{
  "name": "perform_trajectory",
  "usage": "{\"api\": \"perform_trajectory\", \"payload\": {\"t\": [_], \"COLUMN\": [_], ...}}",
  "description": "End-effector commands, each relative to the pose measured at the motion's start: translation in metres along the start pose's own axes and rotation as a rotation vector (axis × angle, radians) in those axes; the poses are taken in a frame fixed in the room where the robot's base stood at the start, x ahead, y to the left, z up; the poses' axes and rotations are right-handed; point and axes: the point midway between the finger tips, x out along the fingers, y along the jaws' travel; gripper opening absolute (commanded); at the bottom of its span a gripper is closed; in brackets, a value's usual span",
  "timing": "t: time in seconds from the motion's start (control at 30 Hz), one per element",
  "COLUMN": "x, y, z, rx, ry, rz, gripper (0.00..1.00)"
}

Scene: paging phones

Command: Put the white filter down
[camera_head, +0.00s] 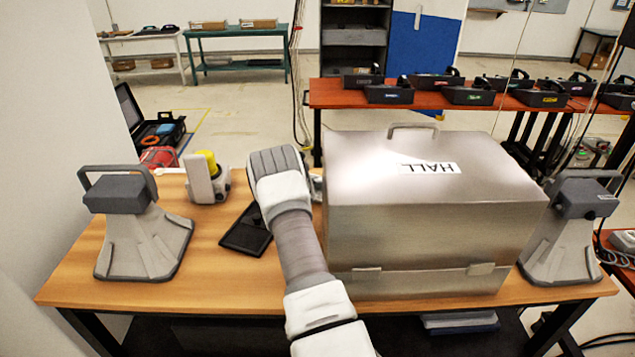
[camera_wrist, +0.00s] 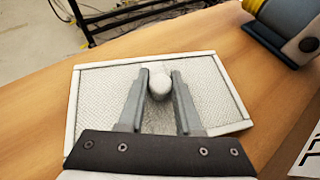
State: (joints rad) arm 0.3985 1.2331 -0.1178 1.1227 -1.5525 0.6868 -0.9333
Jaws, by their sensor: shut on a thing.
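The white filter (camera_wrist: 219,95) is a flat rectangular panel with a pale frame, a mesh face and a round white knob (camera_wrist: 160,84) in its middle. In the wrist view, my gripper (camera_wrist: 160,76) has its two grey fingers on either side of the knob and is shut on it. Wooden table top shows around the filter; I cannot tell whether the filter touches it. In the head view, my arm and hand hide the fingers and most or all of the filter.
A large metal box (camera_head: 435,227) labelled HALL stands right of my arm. A dark flat tray (camera_head: 243,235) lies to its left. A white device with a yellow cylinder (camera_head: 207,163) stands farther left. Grey stands (camera_head: 144,245) and (camera_head: 562,240) flank the wooden table (camera_head: 215,285).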

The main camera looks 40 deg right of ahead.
Motion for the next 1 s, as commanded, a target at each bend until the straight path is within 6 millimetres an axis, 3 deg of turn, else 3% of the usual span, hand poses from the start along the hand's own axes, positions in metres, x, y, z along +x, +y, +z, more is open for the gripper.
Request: {"api": "perform_trajectory", "payload": {"t": [0.13,0.17,0.3,0.73,1.0], "x": [0.002,0.002,0.001,-0.002,-0.042], "y": [0.000,0.000,0.000,0.000,0.002], "z": [-0.004,-0.003,-0.003,0.003,0.000], "rx": [-0.001,-0.001,-0.001,0.000,-0.002], "ry": [-0.001,0.000,0.000,0.000,-0.001], "rz": [0.000,0.000,0.000,0.000,0.003], "gripper": [0.00,0.37,0.62,0.63,0.63]}}
